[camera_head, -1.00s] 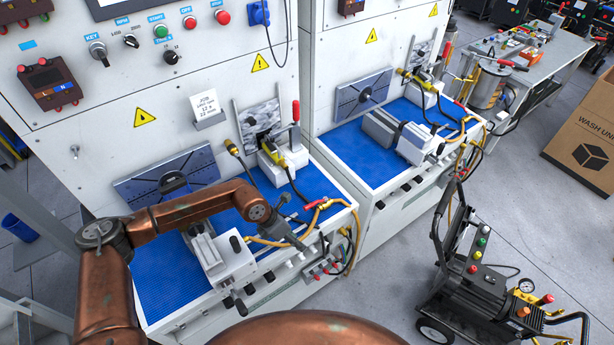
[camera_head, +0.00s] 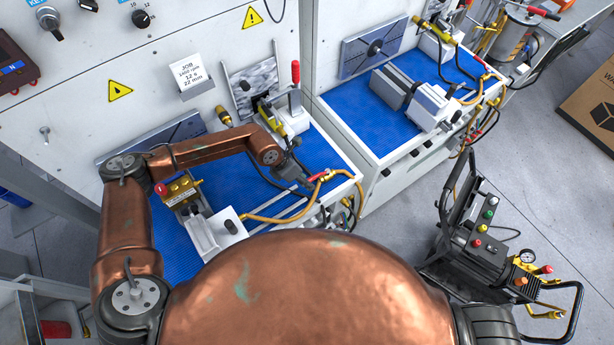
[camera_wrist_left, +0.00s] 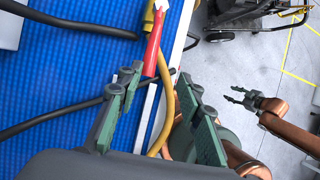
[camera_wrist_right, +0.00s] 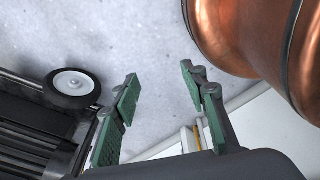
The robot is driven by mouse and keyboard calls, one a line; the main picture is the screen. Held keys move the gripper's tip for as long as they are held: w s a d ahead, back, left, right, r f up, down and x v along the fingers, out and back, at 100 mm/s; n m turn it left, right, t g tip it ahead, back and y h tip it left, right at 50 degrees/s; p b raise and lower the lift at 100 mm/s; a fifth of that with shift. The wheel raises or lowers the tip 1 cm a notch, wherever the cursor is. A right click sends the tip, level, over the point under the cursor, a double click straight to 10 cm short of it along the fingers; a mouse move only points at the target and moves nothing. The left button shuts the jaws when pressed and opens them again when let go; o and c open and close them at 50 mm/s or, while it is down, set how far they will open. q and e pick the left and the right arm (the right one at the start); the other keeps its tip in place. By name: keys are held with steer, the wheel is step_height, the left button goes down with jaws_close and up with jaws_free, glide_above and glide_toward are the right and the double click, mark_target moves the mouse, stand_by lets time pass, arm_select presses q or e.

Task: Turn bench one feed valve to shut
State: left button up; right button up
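The bench one feed valve (camera_head: 325,175) sits at the front right corner of the nearer bench, with a red lever and a yellow hose. In the left wrist view the red lever (camera_wrist_left: 154,45) lies ahead of my left gripper (camera_wrist_left: 160,84), its lower end in line with the gap between the fingertips. That gripper is open and empty; I cannot tell how far the lever is from the fingers. In the head view my left gripper (camera_head: 298,171) is just left of the valve. My right gripper (camera_wrist_right: 160,80) is open and empty, above grey floor.
The nearer bench's blue mat (camera_head: 245,190) carries a clamp block (camera_head: 228,228), black cables and a yellow hose (camera_head: 275,217). A job card (camera_head: 187,72) stands on the panel. A second bench (camera_head: 350,115) is behind to the right. A wheeled pump cart (camera_head: 490,240) stands at right.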

mark_target(308, 179)
arm_select(q)
steer(key=shift+w+d+f, duration=0.2)
steer(key=shift+w+f, duration=0.3)
steer(key=shift+f, duration=0.1)
steer(key=shift+w+d+f, duration=0.2)
steer(key=shift+w+f, duration=0.3)
steer(key=shift+f, duration=0.1)
steer(key=shift+w+f, duration=0.1)
steer(key=shift+w, duration=0.25)
steer(key=shift+c, duration=0.4)
steer(key=shift+s, duration=0.35)
steer(key=shift+c, duration=0.7)
steer(key=shift+s+r, duration=0.2)
steer(key=shift+r, duration=0.1)
steer(key=shift+c, duration=0.8)
steer(key=shift+w+f, duration=0.25)
steer(key=shift+w, duration=0.15)
steer(key=c, duration=0.5)
steer(key=shift+s+r, duration=0.1)
jaws_close()
arm_select(e)
steer(key=shift+w, duration=0.6)
